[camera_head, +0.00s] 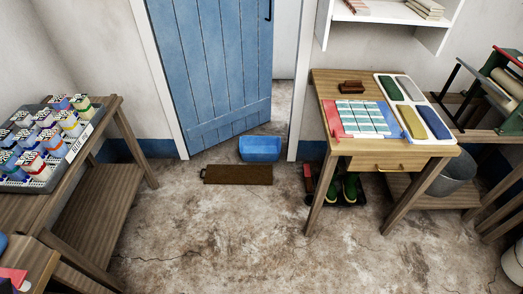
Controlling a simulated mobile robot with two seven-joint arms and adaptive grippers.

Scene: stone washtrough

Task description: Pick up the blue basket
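A blue basket (260,148) sits on the floor at the foot of the blue door, near the right edge of the door leaf. It looks upright and box-shaped, and nothing touches its front. Its inside is hard to make out. Neither of my grippers shows in the head view.
A brown board (237,175) lies on the floor just in front of the basket. The blue door (215,70) stands behind it. A wooden table (400,157) stands at right, with green boots (350,188) beneath. A wooden bench (90,190) with a crate stands at left. The middle floor is clear.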

